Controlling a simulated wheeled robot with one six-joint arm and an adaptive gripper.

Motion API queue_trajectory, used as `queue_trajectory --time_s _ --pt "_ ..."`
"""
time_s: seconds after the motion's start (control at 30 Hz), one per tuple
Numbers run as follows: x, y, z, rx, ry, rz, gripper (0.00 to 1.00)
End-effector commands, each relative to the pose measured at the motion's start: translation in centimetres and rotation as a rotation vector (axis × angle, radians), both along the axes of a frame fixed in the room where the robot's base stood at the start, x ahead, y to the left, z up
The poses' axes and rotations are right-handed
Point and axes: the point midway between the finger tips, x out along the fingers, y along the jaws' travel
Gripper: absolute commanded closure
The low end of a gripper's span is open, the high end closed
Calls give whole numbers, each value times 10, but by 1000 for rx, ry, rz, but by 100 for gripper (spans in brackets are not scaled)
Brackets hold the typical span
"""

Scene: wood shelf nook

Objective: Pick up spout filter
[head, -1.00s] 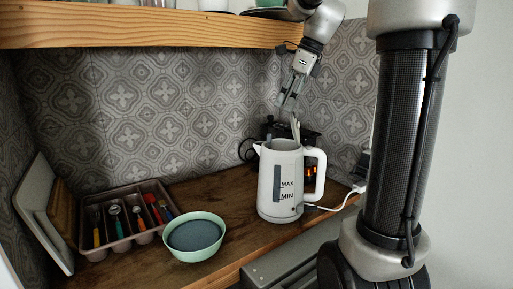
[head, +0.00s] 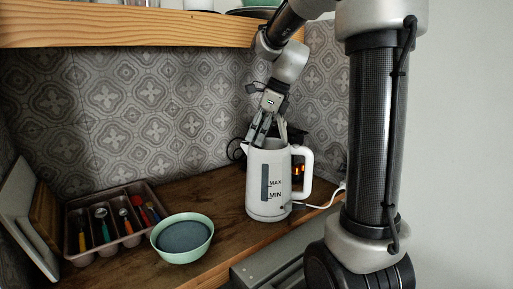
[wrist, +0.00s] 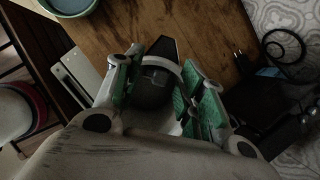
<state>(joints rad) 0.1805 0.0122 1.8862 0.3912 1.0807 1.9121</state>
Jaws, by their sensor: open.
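The white kettle (head: 268,178) stands upright on the wooden counter, with its spout towards the left. My gripper (head: 268,136) points down at its open top, with the fingers spread at the rim. In the wrist view, the green-padded fingers of my gripper (wrist: 166,62) are apart on either side of a pale curved band (wrist: 162,66) and a dark opening at the spout. I cannot clearly tell the spout filter from the dark kettle parts there. Nothing is seen gripped. The head view hides the filter inside the kettle.
A green bowl (head: 211,240) stands left of the kettle. A cutlery tray (head: 73,249) with several utensils lies farther left, near leaning boards (head: 26,222). A dark appliance stands behind the kettle. The wooden shelf (head: 150,31) hangs above.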

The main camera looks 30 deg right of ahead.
Motion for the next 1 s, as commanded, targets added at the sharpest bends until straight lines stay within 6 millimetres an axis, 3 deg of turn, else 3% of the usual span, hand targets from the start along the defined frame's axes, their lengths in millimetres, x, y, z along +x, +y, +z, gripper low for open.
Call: queue_trajectory --time_s 0.07,0.27,0.67,1.0 --pt "0 0 0 0 0 0 62" --pt "0 0 0 0 0 0 95" --pt "0 0 5 -1 -1 -1 95" --pt "1 0 71 0 -4 0 95"
